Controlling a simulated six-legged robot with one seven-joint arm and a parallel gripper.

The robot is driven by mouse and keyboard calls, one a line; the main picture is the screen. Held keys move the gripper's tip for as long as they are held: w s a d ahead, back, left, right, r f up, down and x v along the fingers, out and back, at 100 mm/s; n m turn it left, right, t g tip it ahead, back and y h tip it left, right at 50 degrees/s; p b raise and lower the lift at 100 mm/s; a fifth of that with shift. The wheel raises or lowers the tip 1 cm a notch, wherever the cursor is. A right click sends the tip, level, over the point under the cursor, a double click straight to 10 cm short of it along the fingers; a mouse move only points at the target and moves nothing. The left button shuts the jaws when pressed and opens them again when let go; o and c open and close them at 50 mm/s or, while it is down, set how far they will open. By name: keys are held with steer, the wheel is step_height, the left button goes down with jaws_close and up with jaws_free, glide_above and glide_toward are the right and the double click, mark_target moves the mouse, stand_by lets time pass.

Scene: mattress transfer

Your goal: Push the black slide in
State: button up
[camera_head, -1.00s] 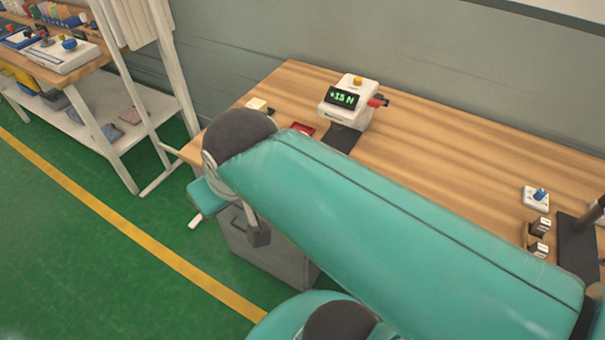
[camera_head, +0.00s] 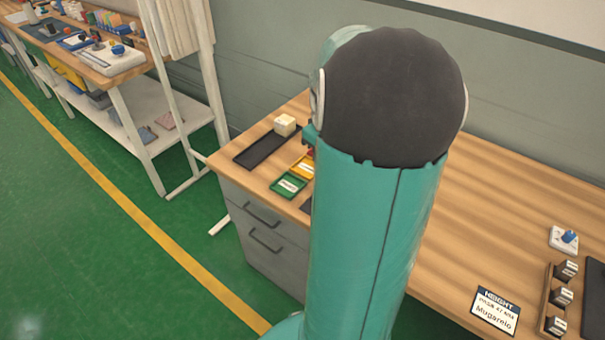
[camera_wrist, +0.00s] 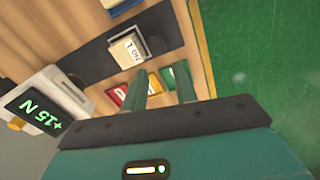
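A dark strip (camera_wrist: 177,35), which looks like the black slide, lies on the wooden table in the wrist view, with a cream block (camera_wrist: 127,48) on or against it. It also shows as a flat black piece (camera_head: 262,147) at the table's left end in the head view, beside the cream block (camera_head: 285,125). A white device (camera_wrist: 60,97) with a green "+15 N" display stands at the left of the wrist view. My gripper (camera_wrist: 163,78) points toward the strip with its two fingers apart and nothing between them. In the head view my arm hides the gripper and the device.
Red (camera_wrist: 117,94), yellow (camera_wrist: 157,84) and green (camera_wrist: 178,76) cards lie near my fingers. The table edge (camera_wrist: 190,75) drops to green floor. In the head view, a sign (camera_head: 495,310) and several small blocks stand at the right. A shelf unit (camera_head: 125,100) stands left.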

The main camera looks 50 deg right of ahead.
steer(key=f, duration=0.5)
steer(key=d+f, duration=0.1)
steer(key=f, duration=0.8)
steer(key=shift+s+d+f, duration=0.2)
steer(key=shift+s+f, duration=0.15)
steer(key=shift+c, duration=0.2)
jaws_close()
